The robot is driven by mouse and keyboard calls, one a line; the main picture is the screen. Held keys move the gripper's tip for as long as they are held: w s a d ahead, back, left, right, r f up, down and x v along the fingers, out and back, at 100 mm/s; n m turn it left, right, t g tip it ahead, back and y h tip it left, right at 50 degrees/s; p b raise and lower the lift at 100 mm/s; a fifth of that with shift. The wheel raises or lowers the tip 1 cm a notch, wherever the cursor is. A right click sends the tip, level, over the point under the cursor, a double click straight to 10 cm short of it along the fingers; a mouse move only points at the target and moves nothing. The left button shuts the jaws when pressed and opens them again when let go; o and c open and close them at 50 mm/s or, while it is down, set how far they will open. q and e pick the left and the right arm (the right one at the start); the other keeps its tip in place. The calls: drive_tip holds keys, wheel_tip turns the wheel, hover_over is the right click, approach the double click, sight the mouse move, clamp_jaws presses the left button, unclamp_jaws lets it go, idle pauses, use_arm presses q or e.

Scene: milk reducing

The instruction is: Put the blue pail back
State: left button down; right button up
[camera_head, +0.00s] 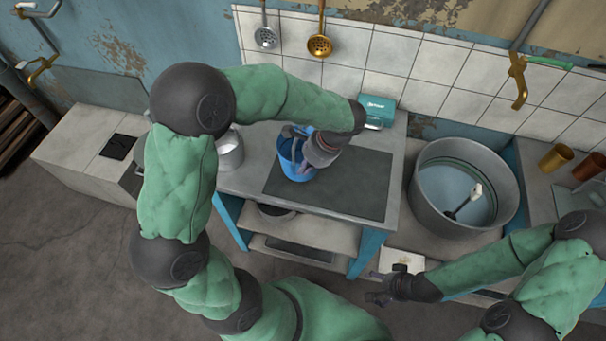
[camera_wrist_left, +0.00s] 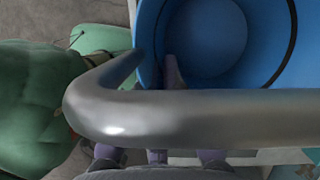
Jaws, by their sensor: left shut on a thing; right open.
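The blue pail (camera_head: 289,157) is over the dark mat on the table in the head view, at the mat's left part. My left gripper (camera_head: 303,147) is at the pail's upper right side and is shut on it; the fingertips are largely hidden there. In the left wrist view the pail (camera_wrist_left: 215,40) is seen from above into its empty-looking inside, with a thick grey metal bar, likely its handle, across the front. I cannot tell whether the pail touches the mat. My right gripper (camera_head: 375,287) is open and empty, low in front of the table.
The dark mat (camera_head: 350,190) covers much of the grey tabletop. A metal can (camera_head: 229,152) stands left of the pail, and a teal box (camera_head: 379,110) stands behind. A large round metal tub (camera_head: 425,195) is at right. Ladles (camera_head: 319,45) hang on the tiled wall.

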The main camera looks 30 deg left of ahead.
sight(303, 177)
use_arm(q)
drive_tip(key=shift+a+f, duration=0.2)
drive_tip(key=shift+f, duration=0.05)
drive_tip(key=shift+w+a+f+b, duration=0.1)
drive_tip(key=shift+f+b, duration=0.35)
drive_tip(key=shift+f, duration=0.4)
drive_tip(key=shift+w+a+f+b, duration=0.1)
drive_tip(key=shift+f+b, duration=0.35)
drive_tip(key=shift+f, duration=0.4)
drive_tip(key=shift+f, duration=0.2)
drive_tip(key=c, duration=1.4)
unclamp_jaws()
drive_tip(key=p+v, duration=0.4)
drive_tip(key=v, duration=0.8)
drive_tip(key=shift+r, duration=0.15)
